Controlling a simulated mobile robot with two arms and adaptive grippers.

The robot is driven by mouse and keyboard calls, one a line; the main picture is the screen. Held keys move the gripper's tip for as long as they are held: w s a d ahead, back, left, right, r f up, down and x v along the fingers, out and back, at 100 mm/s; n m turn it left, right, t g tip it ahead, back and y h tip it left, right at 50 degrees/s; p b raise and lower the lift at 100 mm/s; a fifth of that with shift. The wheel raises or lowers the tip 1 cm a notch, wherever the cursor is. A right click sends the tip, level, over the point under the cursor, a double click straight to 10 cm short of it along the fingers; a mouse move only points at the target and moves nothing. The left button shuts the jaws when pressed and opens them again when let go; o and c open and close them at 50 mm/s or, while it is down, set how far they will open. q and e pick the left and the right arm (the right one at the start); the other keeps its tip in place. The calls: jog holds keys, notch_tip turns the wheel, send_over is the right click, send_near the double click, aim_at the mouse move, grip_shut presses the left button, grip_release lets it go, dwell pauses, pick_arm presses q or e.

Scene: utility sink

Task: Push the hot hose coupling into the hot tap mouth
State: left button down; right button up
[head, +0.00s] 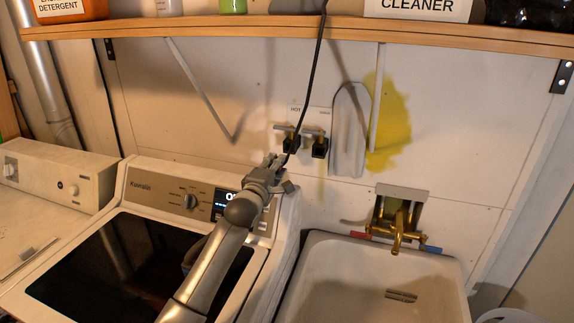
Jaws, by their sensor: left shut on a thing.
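My left gripper (276,171) is shut over the right end of the washer's control panel, just below and left of the hot tap. A thin black hose (318,52) hangs from above and runs down to the fingers. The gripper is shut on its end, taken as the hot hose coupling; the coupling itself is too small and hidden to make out. The hot tap (292,143), under the "HOT" label, has a grey handle and dark body. Its mouth is not clearly visible. A similar tap (319,148) stands to its right. A gap shows between gripper and hot tap. My right gripper is not in view.
The washer (150,190) fills the lower left, and the sink (330,262) with a brass faucet (398,230) the lower right. A grey ironing-board-shaped panel (350,130) leans right of the taps. A wooden shelf (250,26) crosses above, with a slanted brace (205,92) below.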

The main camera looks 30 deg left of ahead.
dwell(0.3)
pick_arm(q)
jog(key=b, duration=0.1)
send_near(291, 145)
jog(key=shift+a+f, duration=0.1)
jog(key=shift+f, duration=0.1)
jog(key=shift+b+x, duration=0.45)
jog(key=shift+x, duration=0.35)
jog(key=shift+r+p, duration=0.15)
jog(key=shift+p, duration=0.45)
dwell(1.3)
jog(key=shift+b+x, duration=0.8)
jog(key=shift+x, duration=0.5)
jog(key=shift+w+r, duration=0.1)
jog(key=shift+w, duration=0.1)
jog(key=c, duration=1.1)
grip_release()
jog(key=shift+w, duration=0.1)
jog(key=shift+o, duration=0.2)
